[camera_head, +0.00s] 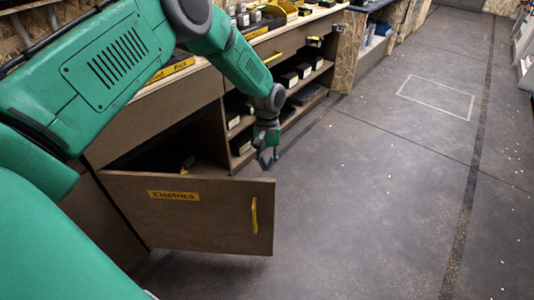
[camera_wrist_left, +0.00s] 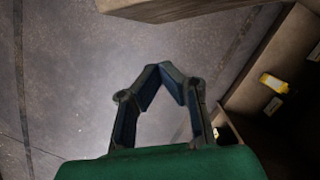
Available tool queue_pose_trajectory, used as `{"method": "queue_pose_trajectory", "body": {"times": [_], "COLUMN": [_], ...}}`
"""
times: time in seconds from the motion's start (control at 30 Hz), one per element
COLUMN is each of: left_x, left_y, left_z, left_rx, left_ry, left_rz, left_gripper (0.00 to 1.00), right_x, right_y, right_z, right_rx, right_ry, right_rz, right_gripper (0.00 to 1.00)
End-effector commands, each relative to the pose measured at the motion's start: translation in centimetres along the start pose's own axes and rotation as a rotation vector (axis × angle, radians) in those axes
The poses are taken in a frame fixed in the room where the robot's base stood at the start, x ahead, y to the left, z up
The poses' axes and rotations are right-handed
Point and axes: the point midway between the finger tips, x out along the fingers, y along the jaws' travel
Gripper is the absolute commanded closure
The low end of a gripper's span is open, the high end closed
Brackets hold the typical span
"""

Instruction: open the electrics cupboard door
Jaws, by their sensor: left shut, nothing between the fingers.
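The electrics cupboard door (camera_head: 190,215) is brown, with a yellow "Electrics" label and a yellow bar handle (camera_head: 254,216) near its right edge. It stands swung well out from the cabinet, and the dark cupboard inside (camera_head: 165,158) shows behind it. My left gripper (camera_head: 266,163) hangs just beyond the door's top right corner, apart from the handle. In the left wrist view its fingertips (camera_wrist_left: 165,68) meet with nothing between them, and a brown panel edge, likely the door (camera_wrist_left: 165,8), shows at the top. My right gripper is not in view.
Open shelves (camera_head: 285,98) with several dark bins stand right of the cupboard. The worktop above carries small boxes and yellow items. In the left wrist view a yellow item (camera_wrist_left: 273,83) lies inside the cabinet. The dark floor (camera_head: 390,190) to the right is clear.

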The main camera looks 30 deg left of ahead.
Motion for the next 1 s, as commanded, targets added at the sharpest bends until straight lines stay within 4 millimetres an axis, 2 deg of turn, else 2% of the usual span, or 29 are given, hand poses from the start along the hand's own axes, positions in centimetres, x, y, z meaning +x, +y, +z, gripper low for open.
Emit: {"method": "queue_pose_trajectory", "body": {"times": [0.03,0.2,0.33,0.83,1.0], "left_x": [1.5,1.3,1.7,1.7,1.8], "left_y": [0.0,0.0,-0.1,0.0,0.0], "left_z": [0.0,2.4,3.3,4.0,5.2], "left_rx": [0.000,0.001,0.000,0.002,0.025], "left_ry": [-0.002,0.001,0.000,0.000,-0.002], "left_rz": [0.000,0.002,0.001,0.000,-0.007], "left_gripper": [1.00,1.00,1.00,1.00,1.00], "right_x": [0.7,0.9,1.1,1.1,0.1], "right_y": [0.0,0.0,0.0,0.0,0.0], "right_z": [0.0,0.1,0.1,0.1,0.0], "right_rx": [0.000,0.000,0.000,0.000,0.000], "right_ry": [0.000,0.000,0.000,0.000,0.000], "right_rz": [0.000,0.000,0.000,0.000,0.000], "right_gripper": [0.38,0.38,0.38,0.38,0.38]}}
